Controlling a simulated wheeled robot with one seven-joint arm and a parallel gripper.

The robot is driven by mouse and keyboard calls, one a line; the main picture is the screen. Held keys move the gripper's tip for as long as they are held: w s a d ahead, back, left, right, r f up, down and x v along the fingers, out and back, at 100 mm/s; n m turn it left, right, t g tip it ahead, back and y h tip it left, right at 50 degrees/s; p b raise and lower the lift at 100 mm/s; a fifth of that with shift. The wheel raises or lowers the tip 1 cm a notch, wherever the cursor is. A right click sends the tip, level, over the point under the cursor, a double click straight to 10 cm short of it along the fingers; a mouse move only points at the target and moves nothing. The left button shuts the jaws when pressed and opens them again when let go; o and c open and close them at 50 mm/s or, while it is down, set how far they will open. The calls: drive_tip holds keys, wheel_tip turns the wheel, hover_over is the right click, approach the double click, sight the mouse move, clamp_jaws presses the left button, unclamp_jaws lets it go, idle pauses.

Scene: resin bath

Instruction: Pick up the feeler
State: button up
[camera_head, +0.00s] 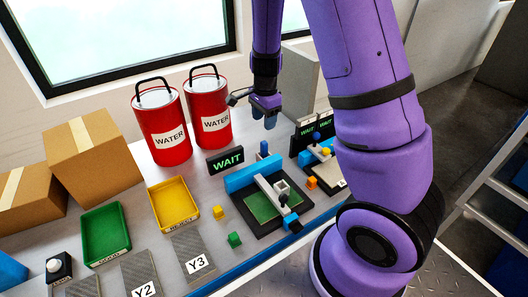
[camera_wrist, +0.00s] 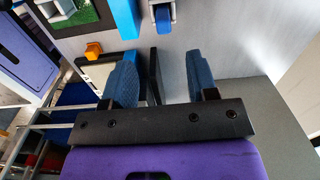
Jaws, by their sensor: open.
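No part is labelled as the feeler. A small blue piece (camera_head: 264,148) stands behind the blue bar of the near station, and I cannot tell for sure whether it is the feeler. In the wrist view a blue piece in a grey holder (camera_wrist: 164,20) shows at the top, beyond the fingertips, and looks like the same one. My gripper (camera_head: 270,118) hangs above and behind the station, near the red water cans. In the wrist view my gripper (camera_wrist: 162,80) is open with blue finger pads, apart from the blue piece and holding nothing.
A dark upright panel (camera_wrist: 153,75) shows between the fingers. A WAIT sign (camera_head: 226,160) stands left of the blue piece; two red water cans (camera_head: 162,125) (camera_head: 209,112) stand behind. Yellow (camera_head: 196,218) and green (camera_head: 126,243) trays and boxes (camera_head: 95,160) lie left.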

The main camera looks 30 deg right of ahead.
sight(264, 142)
drive_tip(key=shift+w+d+f+m, duration=0.1)
drive_tip(key=shift+d+f+m, duration=0.05)
drive_tip(key=shift+f, duration=0.3)
drive_tip(key=shift+w+d+f+m, duration=0.1)
drive_tip(key=shift+d+f+m, duration=0.05)
drive_tip(key=shift+f, duration=0.3)
wheel_tip(264, 142, down, 4)
drive_tip(key=shift+f, duration=0.25)
drive_tip(key=shift+w+a+f, duration=0.1)
drive_tip(key=shift+f, duration=2.95)
drive_tip(key=shift+c, duration=0.4)
clamp_jaws()
